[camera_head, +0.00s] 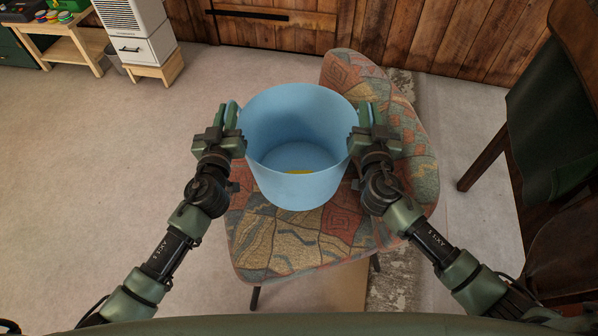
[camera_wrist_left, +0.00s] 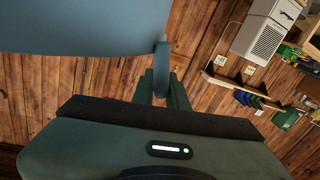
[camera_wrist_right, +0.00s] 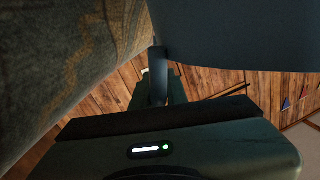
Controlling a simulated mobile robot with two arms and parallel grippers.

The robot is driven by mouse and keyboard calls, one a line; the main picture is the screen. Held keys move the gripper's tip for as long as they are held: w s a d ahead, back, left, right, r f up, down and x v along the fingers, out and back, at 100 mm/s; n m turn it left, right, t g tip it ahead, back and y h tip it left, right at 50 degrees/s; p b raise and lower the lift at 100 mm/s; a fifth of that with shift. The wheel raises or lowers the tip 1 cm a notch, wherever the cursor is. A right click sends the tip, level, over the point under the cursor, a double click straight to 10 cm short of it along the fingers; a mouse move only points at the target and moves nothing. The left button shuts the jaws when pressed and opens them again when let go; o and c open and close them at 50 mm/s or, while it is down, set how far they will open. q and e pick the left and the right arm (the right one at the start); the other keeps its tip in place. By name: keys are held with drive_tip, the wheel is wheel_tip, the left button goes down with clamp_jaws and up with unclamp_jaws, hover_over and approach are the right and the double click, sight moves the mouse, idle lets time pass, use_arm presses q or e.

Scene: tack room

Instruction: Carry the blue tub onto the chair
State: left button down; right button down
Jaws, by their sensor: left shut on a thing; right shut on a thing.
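The blue tub (camera_head: 298,188) is upright over the seat of the patterned chair (camera_head: 290,244); I cannot tell whether its base touches the seat. Something small and yellow shows on the tub's floor. My left gripper (camera_head: 230,118) is shut on the tub's left side at the rim. My right gripper (camera_head: 364,118) is shut on the tub's right side at the rim. The tub's wall also fills the top of the left wrist view (camera_wrist_left: 85,25) and the right wrist view (camera_wrist_right: 240,35). The tub hides part of the seat.
A dark wooden chair with a green cover (camera_head: 550,120) stands at the right. A wooden bench (camera_head: 75,40) and a white drawer unit (camera_head: 145,45) stand at the back left. The floor (camera_head: 100,160) at the left is clear. A plank wall (camera_head: 440,35) closes the back.

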use_arm(q)
drive_tip(key=shift+w+a, duration=0.2)
drive_tip(key=shift+a, duration=0.05)
use_arm(e)
drive_tip(key=shift+w+d+r, duration=0.1)
drive_tip(key=shift+w+d, duration=0.1)
drive_tip(key=shift+d, duration=0.05)
use_arm(q)
drive_tip(key=shift+s+r, duration=0.1)
drive_tip(key=shift+r, duration=0.05)
use_arm(e)
drive_tip(key=shift+s+r, duration=0.1)
use_arm(q)
drive_tip(key=shift+s, duration=0.1)
use_arm(e)
drive_tip(key=shift+s, duration=0.1)
